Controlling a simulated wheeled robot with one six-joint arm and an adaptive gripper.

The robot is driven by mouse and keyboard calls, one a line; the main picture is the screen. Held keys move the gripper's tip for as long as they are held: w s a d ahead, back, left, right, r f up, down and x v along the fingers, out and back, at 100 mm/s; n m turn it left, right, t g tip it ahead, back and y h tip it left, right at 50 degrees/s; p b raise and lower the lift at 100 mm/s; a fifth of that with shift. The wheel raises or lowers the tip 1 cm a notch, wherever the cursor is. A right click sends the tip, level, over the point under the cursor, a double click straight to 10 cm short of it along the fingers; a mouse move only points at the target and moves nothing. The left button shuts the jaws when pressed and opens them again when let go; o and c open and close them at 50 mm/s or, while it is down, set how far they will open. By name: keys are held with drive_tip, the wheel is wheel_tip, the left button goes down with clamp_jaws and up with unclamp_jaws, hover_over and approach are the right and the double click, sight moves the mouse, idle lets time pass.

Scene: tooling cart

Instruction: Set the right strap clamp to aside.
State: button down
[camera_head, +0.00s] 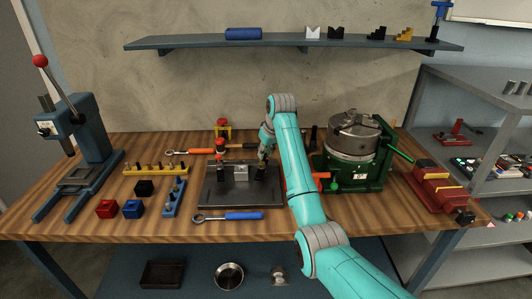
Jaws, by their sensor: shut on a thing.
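A dark steel plate (245,198) lies on the wooden bench near its middle. I cannot tell whether the clamp is lifted clear of the plate.
A green-based rotary chuck (352,140) stands to the right of my arm, with a red vise (435,185) beyond it. A blue-handled ratchet (240,216) lies in front of the plate; an orange-handled one (200,151) lies behind. Coloured blocks (133,208) and an arbor press (85,150) stand left.

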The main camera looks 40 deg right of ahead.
drive_tip(key=c, duration=1)
unclamp_jaws()
drive_tip(key=shift+c, duration=0.2)
drive_tip(key=v, duration=0.7)
drive_tip(key=shift+r, duration=0.25)
drive_tip(key=shift+s, duration=0.15)
